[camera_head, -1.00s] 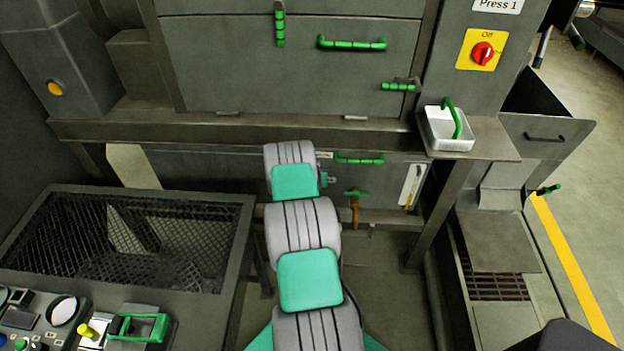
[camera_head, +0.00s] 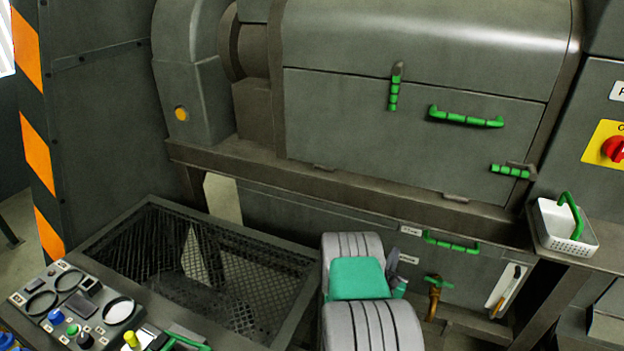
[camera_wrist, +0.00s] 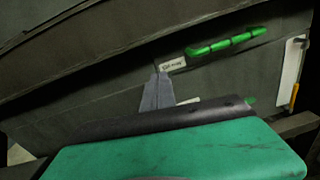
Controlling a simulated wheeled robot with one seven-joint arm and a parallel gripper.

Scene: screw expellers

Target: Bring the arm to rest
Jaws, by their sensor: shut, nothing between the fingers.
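My arm (camera_head: 358,278), grey with turquoise covers, rises from the bottom edge of the head view, folded in front of the press's lower panel. My gripper (camera_wrist: 159,74) shows in the wrist view as a narrow grey tapered shape beyond my turquoise wrist cover. Its fingers are together with nothing between them. It points towards the lower panel with a small white label and a green handle (camera_wrist: 228,42); I cannot tell the exact gap. In the head view the gripper is mostly hidden behind my arm.
A mesh-floored bin (camera_head: 290,262) stands left of my arm, with a control panel (camera_head: 62,318) in front of it. A white basket (camera_head: 566,243) with a green handle sits on the right ledge. A green-handled valve (camera_head: 436,283) is right of my arm.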

